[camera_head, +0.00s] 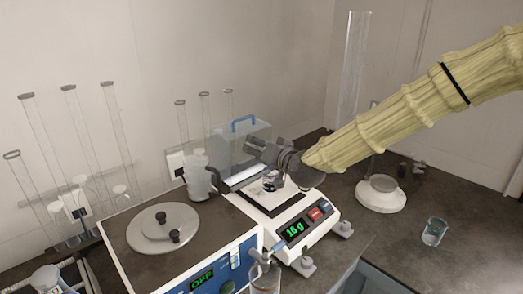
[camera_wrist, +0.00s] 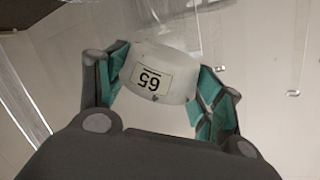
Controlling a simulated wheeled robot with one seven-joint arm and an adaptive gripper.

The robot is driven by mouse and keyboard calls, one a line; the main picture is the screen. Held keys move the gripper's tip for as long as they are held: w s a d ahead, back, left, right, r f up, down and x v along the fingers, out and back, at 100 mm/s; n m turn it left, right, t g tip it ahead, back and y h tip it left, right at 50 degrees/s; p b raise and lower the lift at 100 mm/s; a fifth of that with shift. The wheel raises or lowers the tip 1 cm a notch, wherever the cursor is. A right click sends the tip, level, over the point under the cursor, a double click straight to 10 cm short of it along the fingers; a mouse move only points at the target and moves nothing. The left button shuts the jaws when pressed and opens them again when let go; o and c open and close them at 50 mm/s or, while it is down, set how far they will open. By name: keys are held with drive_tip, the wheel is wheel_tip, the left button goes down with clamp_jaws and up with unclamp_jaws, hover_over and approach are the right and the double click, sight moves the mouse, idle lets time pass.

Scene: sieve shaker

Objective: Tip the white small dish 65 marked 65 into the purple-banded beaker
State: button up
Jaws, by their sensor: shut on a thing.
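The white small dish marked 65 (camera_wrist: 160,62) is between the teal finger pads of my gripper (camera_wrist: 163,78) in the wrist view. Its label reads upside down there. My gripper (camera_head: 262,150) is above the balance in the head view, and the dish cannot be made out there. A small clear vessel (camera_head: 273,183) is on the balance pan, partly under the gripper. I cannot make out a purple band on any beaker, so I cannot tell which is the purple-banded one.
The balance (camera_head: 318,228) has a green lit display. A blue-fronted machine (camera_head: 215,268) reading OFF stands to its left. A clear beaker (camera_head: 435,231) is at the right, another vessel (camera_head: 265,279) at the front. Tall glass cylinders (camera_head: 357,70) stand behind.

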drive_tip(key=shift+f, duration=0.1)
drive_tip(key=shift+s+a+f+n+t+b, duration=0.1)
drive_tip(key=shift+f+n+t+b, duration=0.2)
drive_tip(key=shift+n+b, duration=0.55)
drive_tip(key=shift+s+a+n+t+b, duration=0.1)
drive_tip(key=shift+n+t+b, duration=0.3)
drive_tip(key=shift+n+b, duration=0.6)
drive_tip(key=shift+r+b, duration=0.1)
drive_tip(key=shift+b, duration=0.3)
drive_tip(key=shift+n+t+b, duration=0.3)
drive_tip(key=shift+n+b, duration=0.25)
drive_tip(key=shift+b, duration=0.1)
drive_tip(key=shift+r, duration=0.35)
